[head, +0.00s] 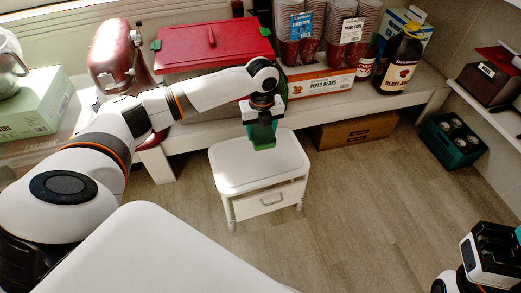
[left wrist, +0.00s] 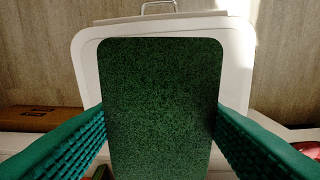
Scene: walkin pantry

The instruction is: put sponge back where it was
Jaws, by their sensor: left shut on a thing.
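The sponge is a green block in the head view (head: 263,136). In the left wrist view the sponge (left wrist: 160,110) shows its dark green rough face. My left gripper (head: 263,120) is shut on it, with a green ribbed finger at each side. The sponge is over the white top of a small cart (head: 231,173); I cannot tell whether it touches the top. The cart top also shows behind the sponge in the left wrist view (left wrist: 88,60). My right gripper (head: 485,255) is at the lower right of the head view; its fingers are not clear.
A long white shelf (head: 420,82) behind the cart bears a red-lidded bin (head: 212,45), cups (head: 295,45), a bottle (head: 398,65) and a pinto beans box (head: 318,80). A cardboard box (head: 355,131) and a green crate (head: 452,142) stand on the floor. Open floor lies right of the cart.

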